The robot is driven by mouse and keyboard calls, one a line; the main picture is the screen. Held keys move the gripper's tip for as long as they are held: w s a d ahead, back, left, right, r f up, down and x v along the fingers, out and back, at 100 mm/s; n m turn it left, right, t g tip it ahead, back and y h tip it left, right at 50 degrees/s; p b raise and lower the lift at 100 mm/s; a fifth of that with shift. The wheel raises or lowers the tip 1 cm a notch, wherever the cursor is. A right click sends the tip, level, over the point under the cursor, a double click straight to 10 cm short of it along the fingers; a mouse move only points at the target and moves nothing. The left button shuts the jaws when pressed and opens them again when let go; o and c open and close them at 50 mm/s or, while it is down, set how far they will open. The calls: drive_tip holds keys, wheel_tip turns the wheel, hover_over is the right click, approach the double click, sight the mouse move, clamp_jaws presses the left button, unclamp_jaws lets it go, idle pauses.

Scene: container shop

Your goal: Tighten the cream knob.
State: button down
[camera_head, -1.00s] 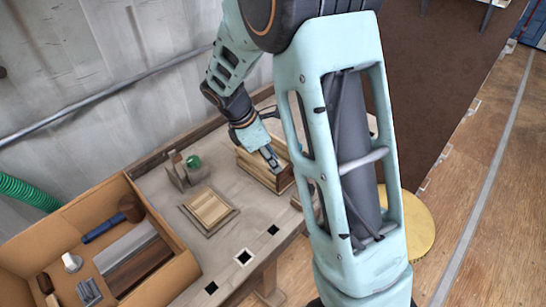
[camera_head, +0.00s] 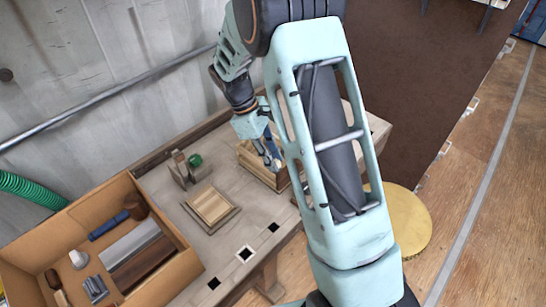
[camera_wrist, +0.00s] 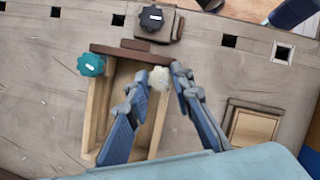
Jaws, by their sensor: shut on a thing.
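The cream knob (camera_wrist: 159,78) shows in the wrist view at the end of a wooden box (camera_wrist: 152,145), close to a dark brown strip. My gripper (camera_wrist: 157,76) has its blue-grey fingers on either side of the knob and is shut on it. In the head view my gripper (camera_head: 271,160) points down at the wooden box (camera_head: 247,160). The cream knob cannot be made out there, behind the fingers and arm. A teal knob (camera_wrist: 91,64) sits at the box's left corner, and a black knob (camera_wrist: 151,18) sits on a brown block above it in the wrist view.
A cardboard box (camera_head: 160,233) with tools stands at the table's left. A framed wooden panel (camera_head: 211,206) lies on the table (camera_head: 215,245), with a block and a green knob (camera_head: 195,160) behind it. A wall and pipe (camera_head: 110,97) run behind.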

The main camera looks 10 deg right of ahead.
idle(0.4)
drive_tip(key=c, duration=1.7)
unclamp_jaws()
drive_tip(key=shift+r, duration=0.1)
drive_tip(key=v, duration=1.2)
